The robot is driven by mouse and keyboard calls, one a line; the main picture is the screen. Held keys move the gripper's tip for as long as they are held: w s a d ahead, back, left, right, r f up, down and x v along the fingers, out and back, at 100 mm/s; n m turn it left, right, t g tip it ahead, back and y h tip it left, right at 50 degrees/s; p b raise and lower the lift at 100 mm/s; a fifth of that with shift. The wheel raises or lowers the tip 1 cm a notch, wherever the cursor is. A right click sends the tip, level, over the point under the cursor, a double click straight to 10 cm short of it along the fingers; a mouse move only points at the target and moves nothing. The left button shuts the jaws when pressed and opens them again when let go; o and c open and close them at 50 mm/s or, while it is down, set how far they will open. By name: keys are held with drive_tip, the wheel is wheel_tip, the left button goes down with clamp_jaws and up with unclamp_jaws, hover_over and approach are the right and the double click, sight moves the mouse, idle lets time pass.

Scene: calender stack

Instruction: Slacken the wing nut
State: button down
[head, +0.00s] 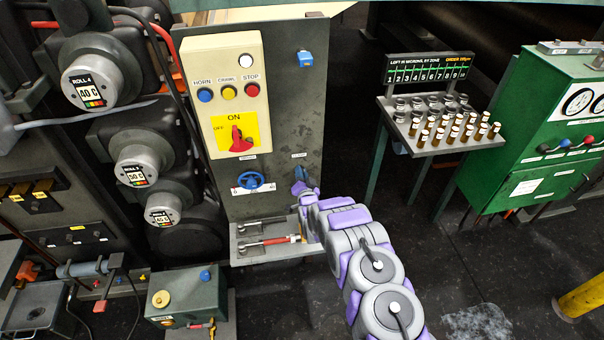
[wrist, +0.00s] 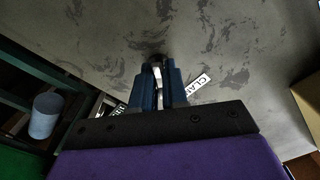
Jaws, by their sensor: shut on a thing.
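In the wrist view the wing nut (wrist: 158,72) is a small pale metal piece between my blue fingers, in front of a dark round stud or hub on the grey plate (wrist: 230,50). My gripper (wrist: 158,80) is shut on it; the fingers hide most of its shape. A white label (wrist: 199,84) reading "CLA..." sits right of the fingers, partly covered. In the head view my gripper (head: 300,184) is at the lower right of the grey panel (head: 290,110), and the wing nut cannot be made out there.
A blue handwheel (head: 250,181) is just left of my gripper. Above it is a box (head: 228,92) with buttons and a red switch (head: 240,140). A shelf (head: 262,254) with tools lies below. A vial stand (head: 440,125) and green cabinet (head: 540,150) stand right, beyond open floor.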

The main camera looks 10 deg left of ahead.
drive_tip(key=shift+s+a+f+n, duration=0.1)
drive_tip(key=shift+f+n, duration=0.1)
drive_tip(key=shift+n, duration=0.55)
drive_tip(key=shift+s+f+n, duration=0.1)
drive_tip(key=shift+f+n, duration=0.05)
drive_tip(key=shift+n, duration=0.6)
drive_tip(key=c, duration=1.2)
unclamp_jaws()
drive_tip(key=shift+w+a, duration=0.1)
drive_tip(key=shift+w, duration=0.1)
drive_tip(key=shift+c, duration=0.2)
drive_tip(key=shift+r, duration=0.1)
drive_tip(key=p+v, duration=0.2)
drive_tip(key=v, duration=1.5)
drive_tip(key=shift+s, duration=0.25)
